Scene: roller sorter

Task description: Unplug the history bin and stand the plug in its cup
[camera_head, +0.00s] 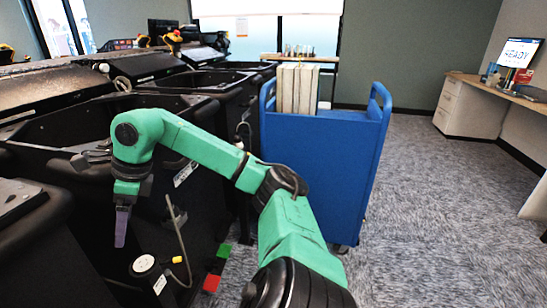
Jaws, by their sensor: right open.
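My right gripper (122,220) hangs pointing down at the left, in front of the black bins, with a purple finger showing; it is open and holds nothing that I can see. The gripper is apart from these. I cannot tell which bin (215,205) is the history bin, nor make out the plug. My left gripper is out of view.
A blue book cart (320,180) with pale books stands right of the bins. Red and green blocks (212,284) lie low beside the bins. A desk with a monitor (520,52) is far right. Carpet (430,200) is clear between cart and desk.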

